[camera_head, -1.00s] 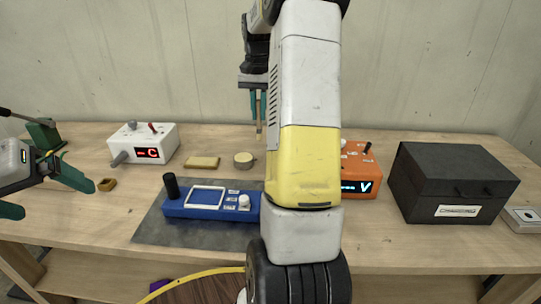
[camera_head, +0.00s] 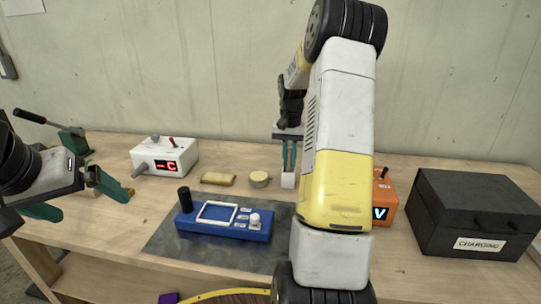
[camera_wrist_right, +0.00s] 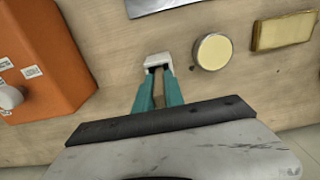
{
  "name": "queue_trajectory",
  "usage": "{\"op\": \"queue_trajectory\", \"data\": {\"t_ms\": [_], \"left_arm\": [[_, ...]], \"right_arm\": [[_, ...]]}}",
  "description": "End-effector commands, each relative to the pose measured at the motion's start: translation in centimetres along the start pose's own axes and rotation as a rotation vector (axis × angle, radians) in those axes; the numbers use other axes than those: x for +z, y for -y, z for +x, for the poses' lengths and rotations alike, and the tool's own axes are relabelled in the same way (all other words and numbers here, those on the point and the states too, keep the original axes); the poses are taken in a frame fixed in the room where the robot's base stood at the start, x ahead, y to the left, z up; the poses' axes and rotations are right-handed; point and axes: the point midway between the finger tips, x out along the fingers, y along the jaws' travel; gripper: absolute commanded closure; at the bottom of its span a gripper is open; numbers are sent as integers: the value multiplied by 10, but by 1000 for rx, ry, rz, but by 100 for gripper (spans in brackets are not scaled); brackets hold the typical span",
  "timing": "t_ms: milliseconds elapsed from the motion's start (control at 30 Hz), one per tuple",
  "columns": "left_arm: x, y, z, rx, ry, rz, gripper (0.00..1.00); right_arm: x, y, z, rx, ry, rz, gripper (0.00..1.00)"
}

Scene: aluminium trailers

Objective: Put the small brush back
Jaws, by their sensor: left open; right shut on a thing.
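My right gripper (camera_head: 289,158) points down at the back middle of the bench, right of the round tin. Its teal fingers are shut on the small brush, which is mostly hidden. A narrow dark part (camera_wrist_right: 157,72) shows between the fingertips in the right wrist view. A small white holder (camera_head: 288,181) stands directly under the fingertips and shows there too (camera_wrist_right: 157,60). I cannot tell how deep the brush sits in it. My left gripper (camera_head: 76,200) is open and empty at the left, over the bench edge.
A round tin (camera_head: 259,180) and yellow block (camera_head: 218,179) lie left of the holder. An orange box (camera_head: 384,203) and black case (camera_head: 470,220) stand right. A blue device (camera_head: 222,222) lies on a grey mat (camera_head: 165,240) in front; a white box (camera_head: 165,157) stands left.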

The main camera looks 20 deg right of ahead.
Motion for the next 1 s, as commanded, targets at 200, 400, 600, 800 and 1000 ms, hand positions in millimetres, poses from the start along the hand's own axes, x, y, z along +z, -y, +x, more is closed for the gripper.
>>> {"op": "queue_trajectory", "data": {"t_ms": [200,400,600,800,1000], "left_arm": [[0,0,0,0,0,0,2],[0,0,0,0,0,0,2],[0,0,0,0,0,0,2],[0,0,0,0,0,0,2],[0,0,0,0,0,0,2]], "right_arm": [[0,0,0,0,-1,0,100],[0,0,2,0,-1,1,64],[0,0,2,0,-1,1,64],[-1,0,-4,0,-2,0,64],[-1,0,-37,-1,-6,1,64]]}}
